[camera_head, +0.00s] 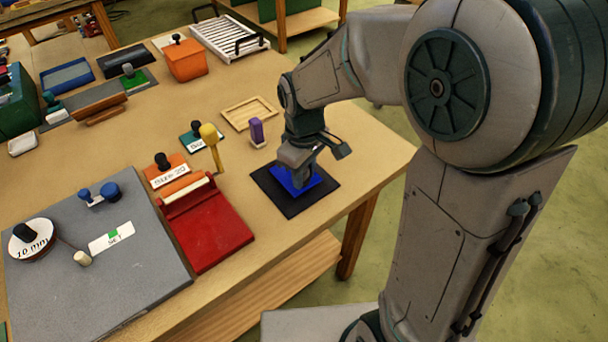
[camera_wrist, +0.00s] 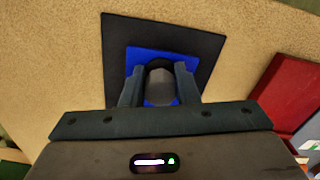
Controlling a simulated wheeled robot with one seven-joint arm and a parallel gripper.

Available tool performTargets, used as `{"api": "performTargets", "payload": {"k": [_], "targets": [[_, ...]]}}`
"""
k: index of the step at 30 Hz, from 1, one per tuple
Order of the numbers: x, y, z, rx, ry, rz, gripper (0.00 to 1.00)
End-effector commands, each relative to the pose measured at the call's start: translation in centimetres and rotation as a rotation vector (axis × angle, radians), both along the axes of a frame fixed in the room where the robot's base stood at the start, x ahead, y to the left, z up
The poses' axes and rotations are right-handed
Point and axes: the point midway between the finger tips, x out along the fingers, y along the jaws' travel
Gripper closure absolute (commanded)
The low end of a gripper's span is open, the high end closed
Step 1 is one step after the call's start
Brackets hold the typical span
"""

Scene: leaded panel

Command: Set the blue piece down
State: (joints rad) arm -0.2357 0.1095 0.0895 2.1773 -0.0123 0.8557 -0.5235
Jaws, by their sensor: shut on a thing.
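The blue piece (camera_head: 309,181) is a flat blue square at the black mat (camera_head: 291,208) near the table's right front edge. My gripper (camera_head: 296,181) is over it, pointing down, and hides part of it. In the wrist view the blue piece (camera_wrist: 135,57) shows inside the outline of the black mat (camera_wrist: 117,33). My gripper's fingers (camera_wrist: 160,82) are shut on a grey, rounded knob (camera_wrist: 160,86) at the middle of the blue piece. I cannot tell whether the blue piece touches the mat.
A red tool (camera_head: 210,229) lies left of the mat. A grey board (camera_head: 90,270) covers the front left. Bare table lies right of the mat.

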Motion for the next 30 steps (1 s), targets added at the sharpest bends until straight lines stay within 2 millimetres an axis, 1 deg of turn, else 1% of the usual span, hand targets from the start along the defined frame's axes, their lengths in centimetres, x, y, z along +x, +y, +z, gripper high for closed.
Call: {"api": "performTargets", "payload": {"k": [1,3,12,16,17,18,19,26,30], "targets": [[0.0,0.0,-0.7,-0.001,0.002,0.000,0.92],[0.0,0.0,-1.4,0.000,0.001,0.000,0.92],[0.1,0.0,-1.6,0.000,-0.001,0.000,0.92],[0.0,0.0,-2.1,0.000,-0.001,0.000,0.92],[0.0,0.0,-1.9,0.000,-0.001,0.000,0.64],[0.0,0.0,-1.9,0.000,-0.001,0.000,0.53],[0.0,0.0,-1.9,0.000,-0.001,0.000,0.50],[0.0,0.0,-1.9,0.000,-0.001,0.000,0.50],[0.0,0.0,-1.3,0.000,-0.001,0.000,0.50]]}}
